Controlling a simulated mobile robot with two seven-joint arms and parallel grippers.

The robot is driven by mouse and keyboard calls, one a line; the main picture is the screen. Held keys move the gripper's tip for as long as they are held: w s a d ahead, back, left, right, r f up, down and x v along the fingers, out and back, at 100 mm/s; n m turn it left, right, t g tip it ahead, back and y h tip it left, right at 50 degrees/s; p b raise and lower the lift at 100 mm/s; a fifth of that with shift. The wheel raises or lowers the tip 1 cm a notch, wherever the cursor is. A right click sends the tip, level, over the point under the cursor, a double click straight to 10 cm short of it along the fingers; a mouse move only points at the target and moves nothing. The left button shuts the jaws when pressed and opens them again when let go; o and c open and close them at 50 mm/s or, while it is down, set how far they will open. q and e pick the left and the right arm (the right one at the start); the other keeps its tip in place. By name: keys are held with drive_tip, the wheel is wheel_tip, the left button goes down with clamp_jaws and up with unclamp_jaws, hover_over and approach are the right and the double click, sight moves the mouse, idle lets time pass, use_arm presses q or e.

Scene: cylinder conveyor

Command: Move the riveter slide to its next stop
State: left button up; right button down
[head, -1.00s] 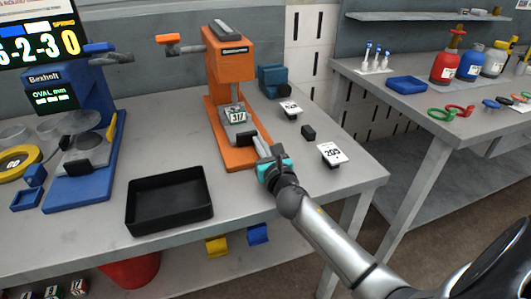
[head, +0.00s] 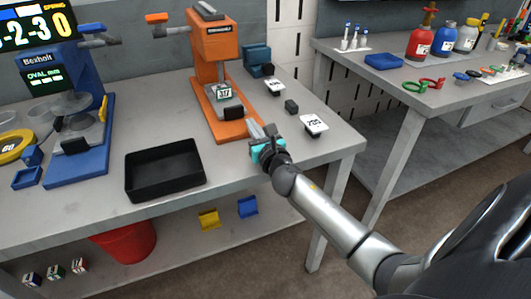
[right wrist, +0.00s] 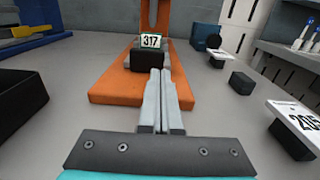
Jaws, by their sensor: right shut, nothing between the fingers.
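The orange riveter (head: 213,40) stands on the bench with its long orange base (right wrist: 110,86) toward me. Its slide carries a white tag reading 317 (head: 224,92) and a black end block (head: 233,113). In the right wrist view the tag (right wrist: 150,41) stands above the black block (right wrist: 143,61). My right gripper (head: 256,130) is shut and empty, just to the right of the block and near the base's front end. Its fingertips (right wrist: 160,71) overlap the block's lower edge in the wrist view; contact cannot be told. My left gripper is out of view.
A black tray (head: 165,170) lies front left of the riveter, and a blue press (head: 68,100) is at left. A tag reading 205 (head: 314,123), a small black block (head: 291,106) and a blue-grey device (head: 257,60) are at right.

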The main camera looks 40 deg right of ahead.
drive_tip(key=shift+f+v, duration=0.25)
drive_tip(key=shift+v, duration=0.9)
drive_tip(key=p+v, duration=0.1)
drive_tip(key=v, duration=0.3)
drive_tip(key=shift+s, duration=0.45)
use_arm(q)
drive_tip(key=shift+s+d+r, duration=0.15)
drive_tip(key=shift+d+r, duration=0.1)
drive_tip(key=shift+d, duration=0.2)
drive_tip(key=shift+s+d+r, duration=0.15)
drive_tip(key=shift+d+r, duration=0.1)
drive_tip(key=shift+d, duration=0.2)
use_arm(e)
drive_tip(key=shift+s+a, duration=0.2)
drive_tip(key=shift+s, duration=0.5)
